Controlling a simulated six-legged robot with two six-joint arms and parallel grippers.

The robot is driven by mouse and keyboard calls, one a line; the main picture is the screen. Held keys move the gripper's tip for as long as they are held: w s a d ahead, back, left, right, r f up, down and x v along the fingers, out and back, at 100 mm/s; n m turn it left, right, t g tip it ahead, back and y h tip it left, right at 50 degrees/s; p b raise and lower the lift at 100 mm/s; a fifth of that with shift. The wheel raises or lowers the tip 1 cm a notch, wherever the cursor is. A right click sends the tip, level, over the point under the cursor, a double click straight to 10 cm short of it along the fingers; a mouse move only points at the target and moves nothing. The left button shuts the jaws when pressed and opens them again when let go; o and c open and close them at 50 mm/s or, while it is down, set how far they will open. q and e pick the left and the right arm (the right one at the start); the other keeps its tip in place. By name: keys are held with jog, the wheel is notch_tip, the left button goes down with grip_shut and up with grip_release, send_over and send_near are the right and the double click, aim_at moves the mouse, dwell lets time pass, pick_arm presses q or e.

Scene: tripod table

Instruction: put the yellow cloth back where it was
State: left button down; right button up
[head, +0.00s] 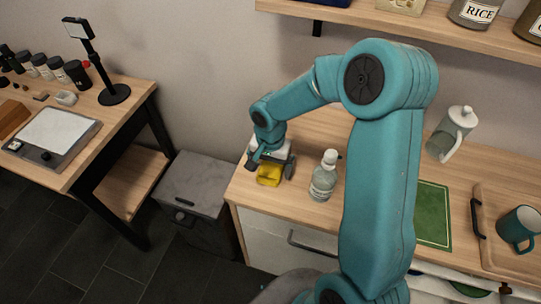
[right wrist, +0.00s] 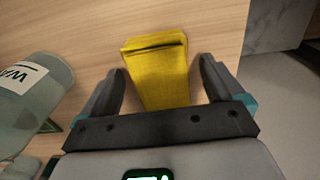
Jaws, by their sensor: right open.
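The yellow cloth (head: 268,176) lies folded on the wooden counter (head: 300,205), near its left end. It also shows in the right wrist view (right wrist: 157,72), with a dark fold line along its far end. My right gripper (head: 271,170) is over the cloth, pointing down. In the right wrist view my right gripper (right wrist: 164,72) is open, with one finger on each side of the cloth and a gap to each. The cloth's near end is hidden behind the gripper body. My left gripper is out of view.
A clear bottle with a white cap (head: 324,177) stands close to the right of the gripper; its label shows in the wrist view (right wrist: 22,78). A green mat (head: 433,215), a glass jug (head: 452,133) and a teal mug (head: 517,228) are farther right. A grey bin (head: 196,185) stands left of the counter.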

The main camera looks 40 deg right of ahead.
aim_at(270, 170)
notch_tip(270, 170, up, 12)
dwell(0.3)
jog(key=shift+s+a+f, duration=0.1)
dwell(0.5)
